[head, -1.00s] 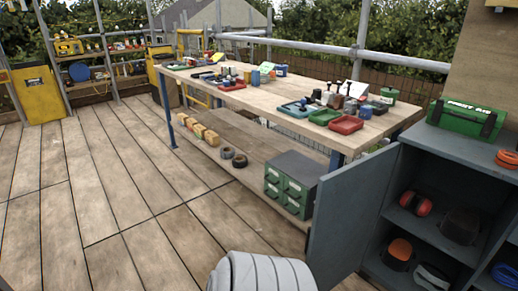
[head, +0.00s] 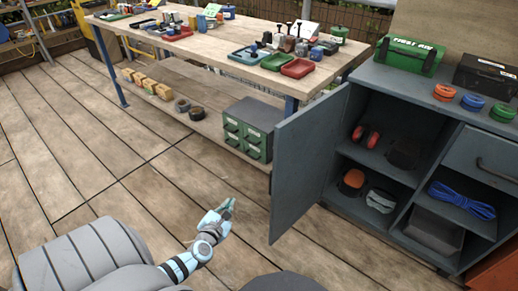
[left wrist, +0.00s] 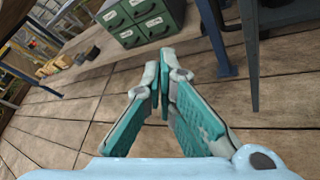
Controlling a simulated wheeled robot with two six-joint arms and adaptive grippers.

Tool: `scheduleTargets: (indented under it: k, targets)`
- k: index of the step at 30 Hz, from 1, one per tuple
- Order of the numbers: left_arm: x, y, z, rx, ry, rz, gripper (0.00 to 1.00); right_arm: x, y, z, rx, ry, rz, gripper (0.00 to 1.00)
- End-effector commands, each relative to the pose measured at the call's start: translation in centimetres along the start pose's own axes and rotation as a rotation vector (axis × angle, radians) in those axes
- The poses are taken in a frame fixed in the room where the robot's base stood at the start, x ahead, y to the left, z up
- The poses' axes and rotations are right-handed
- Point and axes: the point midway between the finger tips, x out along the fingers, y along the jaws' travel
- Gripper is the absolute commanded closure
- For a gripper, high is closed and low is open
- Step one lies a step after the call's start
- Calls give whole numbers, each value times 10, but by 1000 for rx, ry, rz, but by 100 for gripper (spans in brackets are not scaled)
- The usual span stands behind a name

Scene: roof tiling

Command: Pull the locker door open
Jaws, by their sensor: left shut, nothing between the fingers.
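The grey-blue locker door (head: 309,163) stands swung open at the left side of the locker (head: 431,112), out toward the workbench. The compartment behind it shows ear defenders, dark helmets or caps and gloves on two levels. My left gripper (head: 226,208) is low in front of the door, to its left and apart from it, above the deck. In the left wrist view my left gripper (left wrist: 162,64) has its teal-padded fingers shut, with nothing between them. A dark upright panel edge, likely the door, shows at the right there. My right gripper is not in view.
A workbench (head: 228,48) with trays stands behind, a green drawer cabinet (head: 248,128) on its lower shelf. A green first aid box (head: 410,55) and coloured rolls sit on the locker. A drawer (head: 490,160) is closed at right. The deck (head: 110,200) is clear at left.

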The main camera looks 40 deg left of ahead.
Motion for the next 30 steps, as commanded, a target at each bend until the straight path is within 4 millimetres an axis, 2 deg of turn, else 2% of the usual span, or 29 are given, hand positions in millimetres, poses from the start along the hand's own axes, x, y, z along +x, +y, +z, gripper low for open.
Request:
scheduleTargets:
  k: [1,3,6,11,19,23,25,30]
  targets:
    - [2,18,49,321,-121,29,100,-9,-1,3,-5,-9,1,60]
    - [0,30,98,707,-253,97,100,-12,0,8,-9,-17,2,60]
    - [-2,34,132,986,-340,170,100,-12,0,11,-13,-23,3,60]
    - [13,32,140,1036,-352,184,100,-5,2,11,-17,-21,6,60]
    - [67,30,158,1031,-351,184,100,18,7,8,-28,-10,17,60]
    - [93,29,168,1029,-350,183,100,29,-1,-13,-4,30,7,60]
    - [82,20,176,1026,-348,176,100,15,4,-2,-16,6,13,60]
    - [72,3,183,1027,-349,178,100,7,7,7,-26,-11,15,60]
